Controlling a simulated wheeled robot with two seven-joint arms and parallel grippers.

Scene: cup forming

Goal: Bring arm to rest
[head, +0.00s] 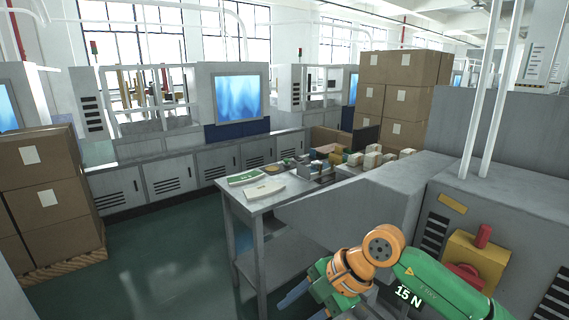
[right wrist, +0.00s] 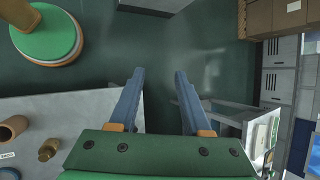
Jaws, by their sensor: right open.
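My right arm comes in from the lower right of the head view, green with orange joints. Its right gripper (head: 303,307) hangs low at the bottom edge, beside the near end of the grey table (head: 232,193). In the right wrist view my right gripper (right wrist: 160,75) has its two blue fingers wide apart. Nothing is between them, only dark green floor beyond. My left arm and left gripper do not show in the head view.
Papers, small boxes and other items lie on the table. A grey machine (head: 500,215) with a red-and-yellow switch (head: 478,258) stands at the right. Stacked cartons (head: 45,195) stand at the left, more cartons (head: 400,90) at the back. Green floor (head: 165,265) is free at left centre.

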